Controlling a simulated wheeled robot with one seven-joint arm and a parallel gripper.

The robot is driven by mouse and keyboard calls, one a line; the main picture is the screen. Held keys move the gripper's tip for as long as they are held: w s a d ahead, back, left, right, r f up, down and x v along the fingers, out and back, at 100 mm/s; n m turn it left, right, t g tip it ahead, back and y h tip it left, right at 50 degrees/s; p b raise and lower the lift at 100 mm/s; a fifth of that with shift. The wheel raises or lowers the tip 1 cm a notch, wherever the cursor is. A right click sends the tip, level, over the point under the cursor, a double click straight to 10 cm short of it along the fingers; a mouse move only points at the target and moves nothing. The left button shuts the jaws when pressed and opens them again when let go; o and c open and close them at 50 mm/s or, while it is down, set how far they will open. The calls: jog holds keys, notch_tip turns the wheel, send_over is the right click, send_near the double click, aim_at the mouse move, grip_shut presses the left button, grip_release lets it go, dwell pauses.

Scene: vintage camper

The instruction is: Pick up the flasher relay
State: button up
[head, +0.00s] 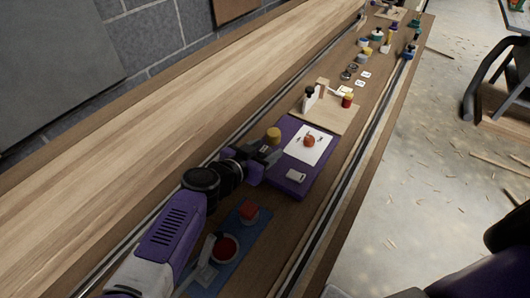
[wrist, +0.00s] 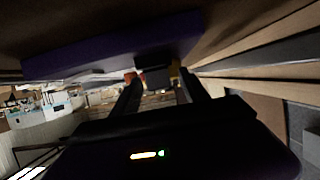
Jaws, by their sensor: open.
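My gripper (head: 264,158) is low at the left edge of a purple board (head: 288,187), next to a yellow round thing (head: 273,133). In the wrist view, which looks upside down, its two dark fingers are apart. A small dark block (wrist: 155,72) sits on the purple board (wrist: 100,52) ahead of the fingertips and between their lines. It may be the flasher relay, but I cannot tell for sure. No contact shows. In the head view my gripper hides most of that spot. A small white box (head: 296,176) lies on the board's near part.
A white sheet with a red round thing (head: 309,141) lies on the purple board. A blue mat (head: 232,250) with a red block (head: 249,210) and a red round dish (head: 223,248) is nearer. A wooden board (head: 340,121) with several items stands beyond. Wooden ledges run along both sides.

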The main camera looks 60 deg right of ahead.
grip_shut()
jog(key=shift+r, duration=0.1)
